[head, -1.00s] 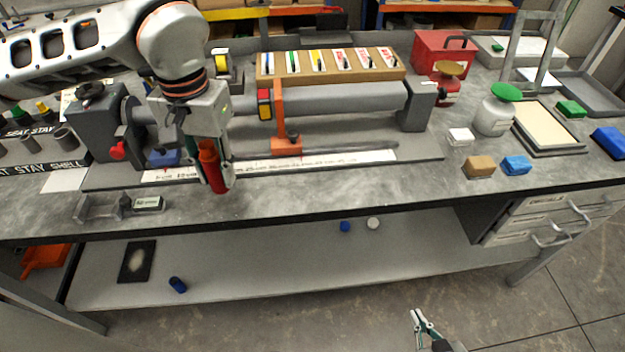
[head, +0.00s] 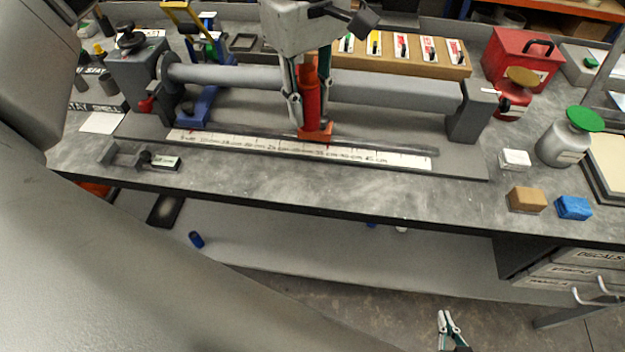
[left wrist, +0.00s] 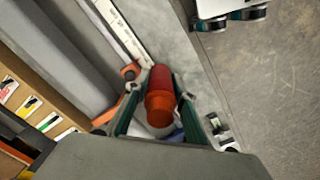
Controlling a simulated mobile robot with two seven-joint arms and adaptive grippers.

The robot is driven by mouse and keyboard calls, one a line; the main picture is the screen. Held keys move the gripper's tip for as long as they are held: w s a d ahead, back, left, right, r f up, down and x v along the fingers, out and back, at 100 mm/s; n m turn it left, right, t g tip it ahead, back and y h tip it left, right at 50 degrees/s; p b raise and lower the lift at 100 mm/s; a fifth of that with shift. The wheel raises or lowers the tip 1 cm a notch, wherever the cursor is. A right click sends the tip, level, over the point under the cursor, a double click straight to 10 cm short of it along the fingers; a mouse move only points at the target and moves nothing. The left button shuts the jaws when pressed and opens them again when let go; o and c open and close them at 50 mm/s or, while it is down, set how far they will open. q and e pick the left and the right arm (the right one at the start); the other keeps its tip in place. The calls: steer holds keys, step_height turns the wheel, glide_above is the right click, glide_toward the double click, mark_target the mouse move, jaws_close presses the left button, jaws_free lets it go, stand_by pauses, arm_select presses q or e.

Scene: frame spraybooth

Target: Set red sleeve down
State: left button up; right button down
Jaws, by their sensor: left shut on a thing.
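The red sleeve (head: 310,92) is upright between the fingers of my left gripper (head: 310,112), which is shut on it. In the head view it stands in front of the grey tube (head: 385,88) of the jig, before the orange stop (head: 318,133). The left wrist view shows the sleeve (left wrist: 160,98) end-on between the two fingers. I cannot tell whether its lower end touches anything. My right gripper (head: 449,328) is low in front of the bench, empty, with its fingers apart.
A white ruler strip (head: 290,149) runs along the jig base. A brown block (head: 527,198), a blue block (head: 573,207) and a white block (head: 514,158) sit on the right. The bench front between the small grey holder (head: 135,157) and the blocks is clear.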

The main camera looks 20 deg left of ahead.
arm_select(q)
steer(key=s+d+r+n+b, duration=0.1)
steer(key=d+r+n, duration=0.65)
steer(key=n, duration=0.75)
steer(key=f, duration=0.5)
steer(key=f+b, duration=0.1)
steer(key=f, duration=0.9)
steer(key=shift+s+a+f+b, duration=0.1)
steer(key=shift+s+a+b, duration=0.05)
steer(key=shift+a+b, duration=0.25)
step_height(320, 180, down, 4)
steer(key=shift+f, duration=0.15)
steer(key=shift+f, duration=0.1)
steer(key=o, duration=1.1)
